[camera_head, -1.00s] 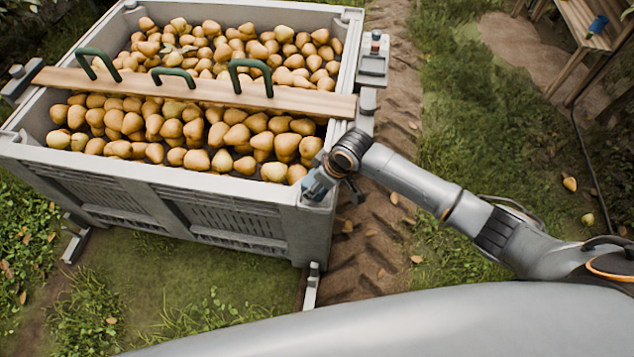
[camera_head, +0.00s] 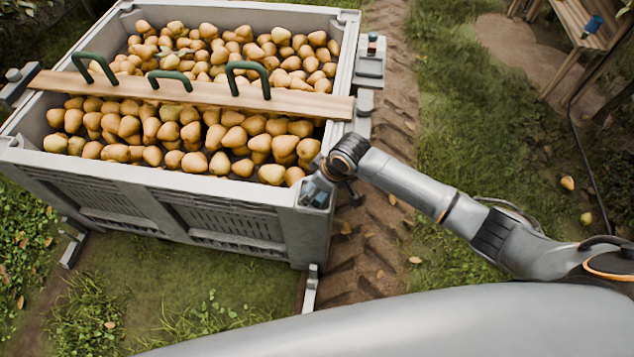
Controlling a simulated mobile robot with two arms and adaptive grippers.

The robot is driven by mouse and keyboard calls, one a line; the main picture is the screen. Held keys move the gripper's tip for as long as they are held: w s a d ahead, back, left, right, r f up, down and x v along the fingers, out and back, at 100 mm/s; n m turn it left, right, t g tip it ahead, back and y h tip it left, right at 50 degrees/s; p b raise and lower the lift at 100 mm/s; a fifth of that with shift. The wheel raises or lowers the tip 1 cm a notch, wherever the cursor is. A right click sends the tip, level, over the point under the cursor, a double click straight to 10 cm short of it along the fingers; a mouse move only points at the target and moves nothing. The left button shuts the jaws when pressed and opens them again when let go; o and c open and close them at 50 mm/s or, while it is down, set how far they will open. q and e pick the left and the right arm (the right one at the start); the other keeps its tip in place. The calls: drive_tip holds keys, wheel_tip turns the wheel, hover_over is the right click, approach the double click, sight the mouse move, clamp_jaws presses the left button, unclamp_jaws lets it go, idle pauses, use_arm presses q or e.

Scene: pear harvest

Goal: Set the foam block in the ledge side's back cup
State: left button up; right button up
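My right arm reaches in from the right, and its gripper (camera_head: 316,192) is at the bin's front right corner, small and partly hidden by its own wrist. I cannot tell whether its fingers are open or shut, or whether they hold anything. I cannot make out a foam block for certain. A grey bracket with a ledge (camera_head: 369,66) is on the bin's right side, with a small blue-topped piece (camera_head: 373,42) at its far end. Another grey bracket (camera_head: 14,88) is on the left side. No cup is clear. My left gripper is out of view.
The grey bin (camera_head: 90,170) is full of pears (camera_head: 205,135). A wooden board (camera_head: 200,92) with green handles lies across it. A wooden bench (camera_head: 575,30) with a blue object (camera_head: 593,24) stands at the far right. Grass and a dirt track lie right of the bin.

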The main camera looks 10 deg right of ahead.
drive_tip(key=shift+r, duration=0.45)
drive_tip(key=p+v, duration=0.1)
drive_tip(key=v, duration=1.1)
drive_tip(key=shift+p, duration=0.35)
